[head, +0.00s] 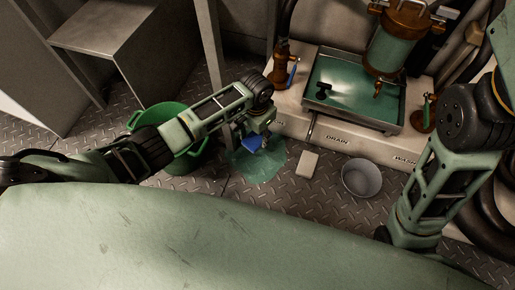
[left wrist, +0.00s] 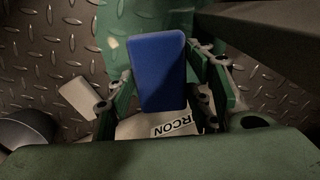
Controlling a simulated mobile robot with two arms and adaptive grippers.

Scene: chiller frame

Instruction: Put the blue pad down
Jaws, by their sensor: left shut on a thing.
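The blue pad (head: 251,144) is held in my left gripper (head: 262,136), above a green puddle (head: 262,167) on the metal floor. In the left wrist view the blue pad (left wrist: 157,72) stands out between the fingers of my left gripper (left wrist: 160,88), which is shut on it. The green puddle (left wrist: 118,45) shows behind the pad there. I cannot tell the exact gap between pad and floor. My right arm comes down at the right of the head view, but its gripper is hidden.
A pale block (head: 309,164) and a grey bucket (head: 361,178) stand on the floor right of the puddle. A green tub (head: 166,113) is partly behind my left arm. A drain tray (head: 352,112) with green liquid sits on the frame's ledge behind.

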